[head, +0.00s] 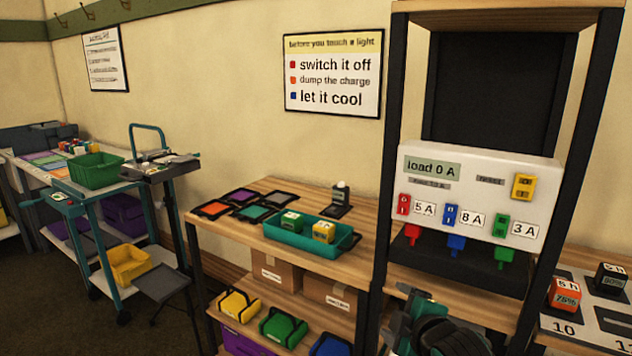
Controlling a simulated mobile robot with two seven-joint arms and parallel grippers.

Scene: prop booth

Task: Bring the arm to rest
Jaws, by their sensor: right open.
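My right gripper (414,308) is at the bottom edge of the head view, right of centre. It is open, and I see nothing between its fingers. It is in front of the wooden shelf rack (380,200), below the white load panel (480,190). The wrist behind it is dark and cut off by the frame's bottom edge. I cannot tell how far it is from the rack. My left gripper is not in view.
A teal tray (268,233) with a green and a yellow block stands on the wooden bench, near coloured square pads. Yellow and green cases (283,326) sit on the shelf below. A teal cart (90,205) stands left. Orange and black blocks (565,292) are at right. Floor shows at lower left.

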